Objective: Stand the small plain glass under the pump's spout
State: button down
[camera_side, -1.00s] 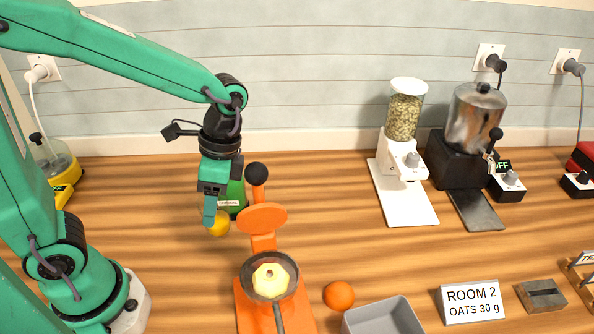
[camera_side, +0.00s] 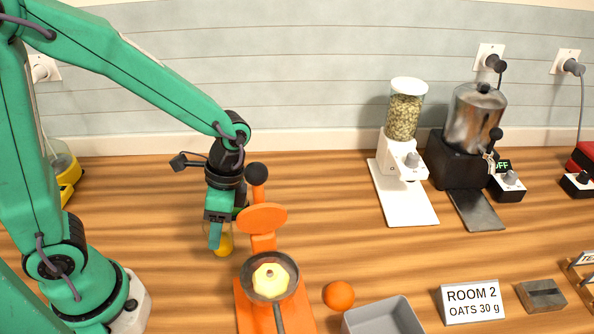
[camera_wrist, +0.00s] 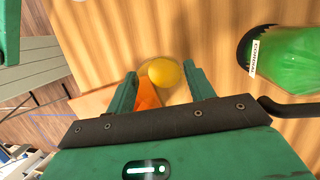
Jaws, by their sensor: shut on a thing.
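My gripper (camera_side: 214,238) hangs low over the wooden counter, left of the orange press. Its green fingers (camera_wrist: 160,82) are shut on a small rounded thing with yellow in it (camera_wrist: 164,73). The yellow also shows at the fingertips in the side view (camera_side: 226,244). I cannot clearly make out glass walls around it. A green bottle labelled CORDIAL (camera_wrist: 285,55) stands right of the fingers in the wrist view, apart from them. In the side view my gripper mostly hides it. I cannot make out a pump spout.
The orange press (camera_side: 262,218) with its dark cup (camera_side: 250,287) stands close right of my gripper. An orange (camera_side: 339,296) and a grey bin (camera_side: 383,318) lie beyond it. Dispensers (camera_side: 404,115) stand at the back right. The middle counter is clear.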

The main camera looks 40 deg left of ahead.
jog(key=shift+f, duration=0.1)
jog(key=shift+f, duration=1.8)
jog(key=c, duration=0.6)
grip_release()
jog(key=shift+o, duration=0.2)
jog(key=shift+r, duration=0.1)
jog(key=d+v, duration=0.1)
jog(key=v, duration=1.1)
jog(key=shift+s+a, duration=0.1)
